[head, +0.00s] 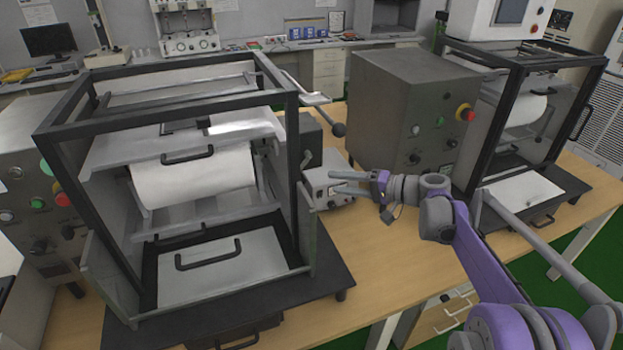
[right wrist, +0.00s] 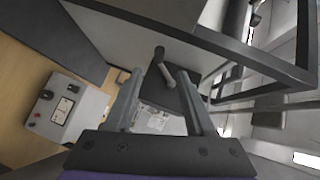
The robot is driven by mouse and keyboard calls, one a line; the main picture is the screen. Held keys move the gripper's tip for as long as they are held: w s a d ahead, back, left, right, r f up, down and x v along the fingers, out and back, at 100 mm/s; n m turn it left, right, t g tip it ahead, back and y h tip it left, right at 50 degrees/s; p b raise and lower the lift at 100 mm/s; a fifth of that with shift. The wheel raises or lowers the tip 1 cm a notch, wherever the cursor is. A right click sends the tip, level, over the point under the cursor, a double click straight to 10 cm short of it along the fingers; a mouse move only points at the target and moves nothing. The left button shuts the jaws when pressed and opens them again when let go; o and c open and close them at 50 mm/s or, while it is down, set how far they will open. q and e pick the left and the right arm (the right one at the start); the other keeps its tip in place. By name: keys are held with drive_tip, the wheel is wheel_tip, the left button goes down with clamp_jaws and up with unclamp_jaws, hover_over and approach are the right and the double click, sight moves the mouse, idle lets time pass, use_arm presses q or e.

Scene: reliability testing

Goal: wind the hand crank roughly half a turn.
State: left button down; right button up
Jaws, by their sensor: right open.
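The hand crank (head: 307,158) is a small grey handle on the right side of the black-framed machine in the head view. In the right wrist view the crank (right wrist: 163,66) shows as a short rounded bar between the fingertips in the picture, beyond them. My right gripper (head: 333,181) is open and empty, its fingers pointing left towards the machine's side, to the right of the crank. It also shows in the right wrist view (right wrist: 160,78), with no contact with the crank visible. My left gripper is not in view.
The black-framed machine (head: 48,132) holds a white roll (head: 195,178). A light grey box (head: 326,186) stands on the wooden table (head: 385,255) below my right gripper. A dark grey cabinet (head: 400,110) stands behind; a second framed machine is at right.

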drive_tip(key=x, duration=1)
drive_tip(key=shift+p, duration=0.4)
drive_tip(key=shift+f, duration=0.1)
clamp_jaws()
